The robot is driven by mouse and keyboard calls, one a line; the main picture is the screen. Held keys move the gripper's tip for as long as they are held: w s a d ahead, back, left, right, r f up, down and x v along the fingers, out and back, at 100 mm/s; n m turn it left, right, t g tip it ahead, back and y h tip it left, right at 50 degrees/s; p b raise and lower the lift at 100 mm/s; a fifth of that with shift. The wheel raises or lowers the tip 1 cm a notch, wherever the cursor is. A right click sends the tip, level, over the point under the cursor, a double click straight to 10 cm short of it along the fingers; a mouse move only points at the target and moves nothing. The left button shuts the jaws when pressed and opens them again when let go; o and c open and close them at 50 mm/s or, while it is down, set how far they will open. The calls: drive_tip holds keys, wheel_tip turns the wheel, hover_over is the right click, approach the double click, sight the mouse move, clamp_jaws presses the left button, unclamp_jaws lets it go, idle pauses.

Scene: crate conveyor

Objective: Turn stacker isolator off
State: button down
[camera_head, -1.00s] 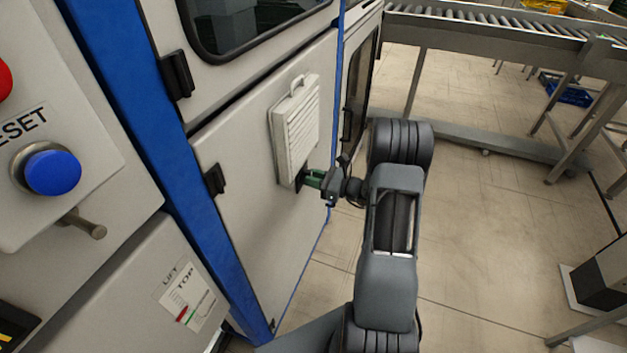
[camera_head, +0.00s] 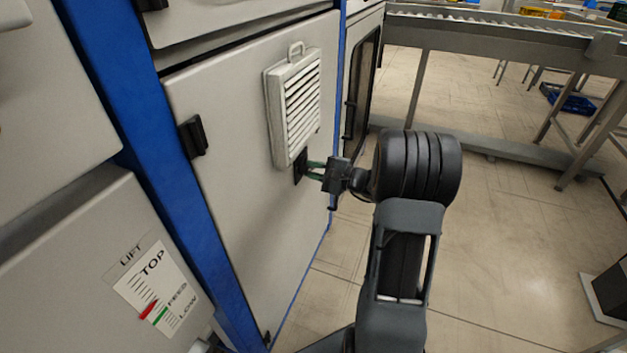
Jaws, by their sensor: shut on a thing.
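My gripper (camera_head: 309,170) reaches in from the right against the grey cabinet door (camera_head: 235,190).
A louvred vent box (camera_head: 294,105) sits right above my gripper. A black latch (camera_head: 193,137) is on the door's left edge, by a blue frame post (camera_head: 150,130). A lift scale label (camera_head: 157,292) is at lower left.

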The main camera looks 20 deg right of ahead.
drive_tip(key=n+b, duration=0.3)
drive_tip(key=b, duration=0.2)
drive_tip(key=n+b, duration=0.2)
drive_tip(key=shift+f+n+b, duration=0.3)
drive_tip(key=shift+b, duration=0.1)
drive_tip(key=shift+a+r, duration=0.1)
drive_tip(key=c, duration=1)
unclamp_jaws()
drive_tip(key=shift+s, duration=0.1)
drive_tip(key=p+v, duration=0.3)
drive_tip(key=v, duration=1)
drive_tip(key=shift+s+d, duration=0.3)
